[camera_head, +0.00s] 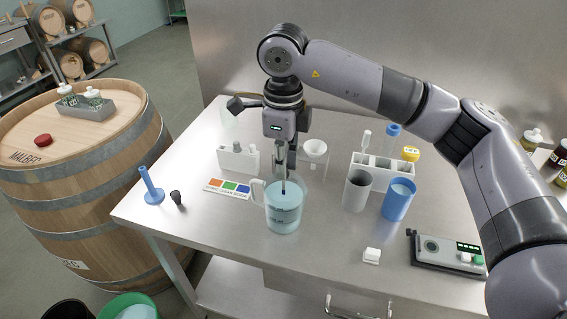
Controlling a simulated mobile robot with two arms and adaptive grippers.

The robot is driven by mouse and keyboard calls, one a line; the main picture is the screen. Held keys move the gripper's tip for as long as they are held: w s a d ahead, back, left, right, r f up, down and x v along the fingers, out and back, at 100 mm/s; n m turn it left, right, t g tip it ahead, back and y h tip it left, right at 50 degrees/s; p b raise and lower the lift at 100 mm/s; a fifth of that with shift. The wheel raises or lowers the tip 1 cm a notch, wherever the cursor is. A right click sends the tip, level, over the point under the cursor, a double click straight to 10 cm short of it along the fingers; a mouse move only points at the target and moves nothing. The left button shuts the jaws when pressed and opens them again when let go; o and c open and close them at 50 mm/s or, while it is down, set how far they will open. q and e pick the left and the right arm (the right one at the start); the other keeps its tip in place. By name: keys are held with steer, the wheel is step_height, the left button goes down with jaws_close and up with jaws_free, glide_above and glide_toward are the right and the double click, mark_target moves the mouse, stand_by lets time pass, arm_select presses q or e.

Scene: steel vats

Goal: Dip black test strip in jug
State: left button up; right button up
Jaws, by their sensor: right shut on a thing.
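My right gripper (282,164) is pointed down over the clear jug (285,222) and is shut on a thin strip. The dark lower end of the test strip (284,188) shows below the fingers, inside the jug's mouth. Its upper part is hidden by the gripper. The jug stands upright near the middle of the steel table, its handle to the left, with pale blue liquid in it. The strip's end appears at about the liquid's surface; I cannot tell how deep it is. My left gripper is not in view.
A colour chart (228,187) lies left of the jug. A grey cup (356,190) and a blue cup (398,200) stand to the right, before a white rack (382,172). A blue cylinder stand (151,186) is near the left edge. A scale (447,254) sits at front right.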

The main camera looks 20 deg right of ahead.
steer(key=shift+r+p, duration=1.9)
steer(key=shift+r, duration=1.75)
